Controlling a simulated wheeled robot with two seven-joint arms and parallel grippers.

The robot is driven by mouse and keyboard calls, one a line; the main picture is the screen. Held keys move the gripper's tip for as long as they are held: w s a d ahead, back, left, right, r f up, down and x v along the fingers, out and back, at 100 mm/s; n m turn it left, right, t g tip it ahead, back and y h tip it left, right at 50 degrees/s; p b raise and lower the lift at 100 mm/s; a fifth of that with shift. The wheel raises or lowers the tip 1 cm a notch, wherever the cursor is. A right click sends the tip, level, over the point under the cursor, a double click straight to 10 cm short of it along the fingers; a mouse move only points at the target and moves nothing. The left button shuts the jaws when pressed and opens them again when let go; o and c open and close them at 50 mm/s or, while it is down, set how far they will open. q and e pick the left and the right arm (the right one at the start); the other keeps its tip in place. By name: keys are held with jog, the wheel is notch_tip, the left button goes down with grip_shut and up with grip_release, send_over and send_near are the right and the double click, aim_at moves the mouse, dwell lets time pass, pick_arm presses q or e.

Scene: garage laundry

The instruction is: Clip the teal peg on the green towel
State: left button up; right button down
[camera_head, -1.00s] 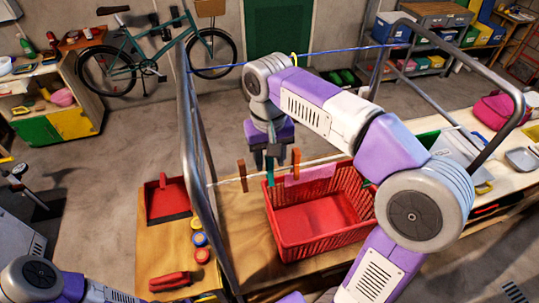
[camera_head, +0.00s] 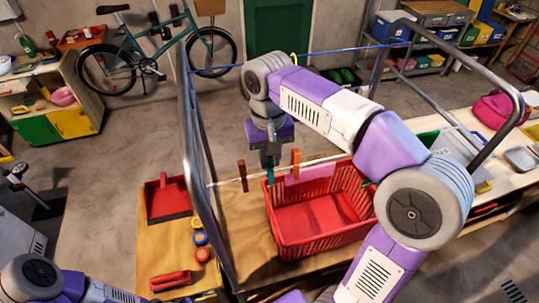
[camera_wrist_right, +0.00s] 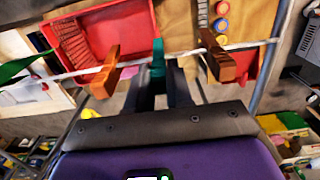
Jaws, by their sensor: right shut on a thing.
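My right gripper (camera_head: 269,163) is over the front line, shut on the teal peg (camera_head: 269,176). In the right wrist view the teal peg (camera_wrist_right: 158,57) stands upright between the fingertips (camera_wrist_right: 158,82), at the white line. A green piece of cloth (camera_wrist_right: 20,66), apparently the green towel, shows at the left of the wrist view by the line, apart from the peg. In the head view my right arm hides most of that area. My left gripper is not in view; only part of the left arm shows at lower left.
An orange peg (camera_head: 296,163) with pink cloth (camera_head: 312,174) and a brown peg (camera_head: 242,176) are on the line either side of my right gripper. A red basket (camera_head: 290,248) stands below. The grey rack frame (camera_head: 190,150) rises at the left.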

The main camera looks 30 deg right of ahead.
jog(key=shift+r+p, duration=2.2)
jog(key=shift+r, duration=0.3)
jog(key=shift+f, duration=0.1)
